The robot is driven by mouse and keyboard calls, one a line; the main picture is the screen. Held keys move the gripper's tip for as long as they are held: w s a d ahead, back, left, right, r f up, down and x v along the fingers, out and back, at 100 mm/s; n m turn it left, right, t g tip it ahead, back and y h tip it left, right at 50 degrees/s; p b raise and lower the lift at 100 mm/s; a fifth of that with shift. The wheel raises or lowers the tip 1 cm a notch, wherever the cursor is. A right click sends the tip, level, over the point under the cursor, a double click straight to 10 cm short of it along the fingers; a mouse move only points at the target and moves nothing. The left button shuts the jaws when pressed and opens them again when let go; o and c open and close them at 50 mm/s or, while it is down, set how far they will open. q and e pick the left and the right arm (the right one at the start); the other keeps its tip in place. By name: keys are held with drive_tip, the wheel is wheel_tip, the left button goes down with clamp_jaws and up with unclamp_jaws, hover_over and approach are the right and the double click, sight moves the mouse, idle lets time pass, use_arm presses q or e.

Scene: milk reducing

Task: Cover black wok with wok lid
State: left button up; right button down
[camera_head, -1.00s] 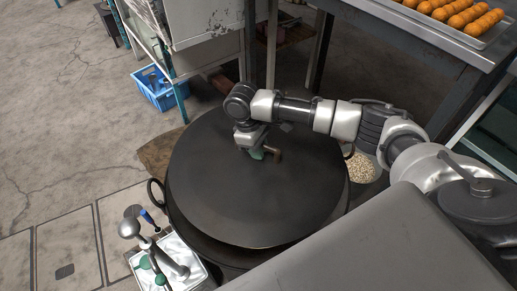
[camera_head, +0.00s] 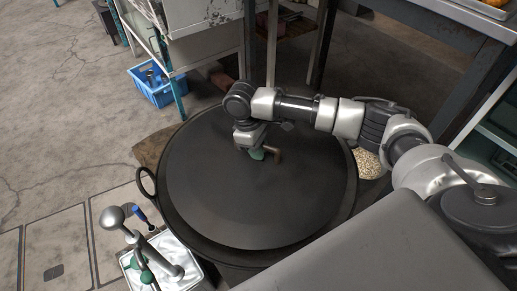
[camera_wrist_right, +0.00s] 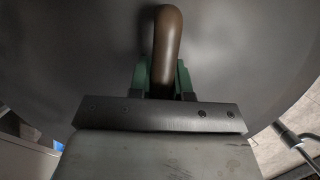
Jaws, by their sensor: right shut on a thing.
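The wok lid (camera_head: 230,205) is a large dark, round, shallow dome with a brown curved handle (camera_wrist_right: 167,45). My right gripper (camera_head: 258,153) is shut on that handle, and its green fingers grip it in the right wrist view (camera_wrist_right: 162,75). The black wok (camera_head: 345,205) is under the lid, with its rim showing around the lid and a loop handle at left. The lid lies inside the rim's outline. I cannot tell whether it rests on the wok. The wok's inside is hidden. My left gripper is not in view.
A white container (camera_head: 192,272) with ladle-like utensils (camera_head: 140,262) stands at the wok's front left. A blue crate (camera_head: 157,88) is on the floor behind. A metal table (camera_head: 440,50) stands at back right. A round of pale grains (camera_head: 370,163) is right of the wok.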

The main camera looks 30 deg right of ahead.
drive_tip(key=shift+f+b, duration=0.4)
drive_tip(key=shift+f, duration=0.35)
wheel_tip(320, 180, down, 3)
drive_tip(key=shift+r, duration=0.2)
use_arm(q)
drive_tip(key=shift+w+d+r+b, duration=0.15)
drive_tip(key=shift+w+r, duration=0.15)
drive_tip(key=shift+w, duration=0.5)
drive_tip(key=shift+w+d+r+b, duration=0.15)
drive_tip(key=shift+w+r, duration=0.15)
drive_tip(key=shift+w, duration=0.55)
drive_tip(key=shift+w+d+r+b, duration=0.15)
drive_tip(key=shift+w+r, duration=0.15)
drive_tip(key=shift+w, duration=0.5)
use_arm(e)
drive_tip(key=shift+f, duration=0.9)
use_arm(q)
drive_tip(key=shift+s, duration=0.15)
use_arm(e)
drive_tip(key=shift+f, duration=0.3)
drive_tip(key=c, duration=1)
unclamp_jaws()
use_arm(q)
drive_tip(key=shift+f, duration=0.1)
use_arm(e)
drive_tip(key=shift+f, duration=0.15)
